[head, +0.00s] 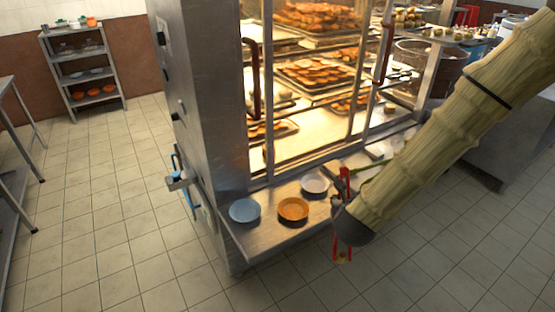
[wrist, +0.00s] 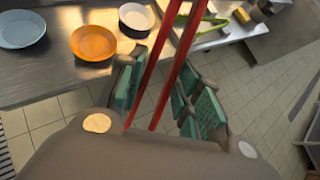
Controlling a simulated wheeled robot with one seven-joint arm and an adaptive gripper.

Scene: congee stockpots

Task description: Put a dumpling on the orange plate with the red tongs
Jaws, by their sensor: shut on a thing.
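My gripper (head: 345,208) is shut on the red tongs (head: 342,252) just off the front edge of the counter. In the wrist view the two long red arms of the tongs (wrist: 168,72) run up between my gripper's green-padded fingers (wrist: 160,92). The tongs' far tips are out of that frame. The orange plate (head: 293,209) sits on the steel counter left of my gripper and looks empty. It also shows in the wrist view (wrist: 93,42), left of the tongs. I cannot make out which of the foods is a dumpling.
A blue plate (head: 244,210) and a white plate (head: 315,184) flank the orange plate. Green tongs (wrist: 198,18) lie right of the white plate. A glass cabinet (head: 300,100) with trays of browned food stands behind the counter. Tiled floor is clear in front.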

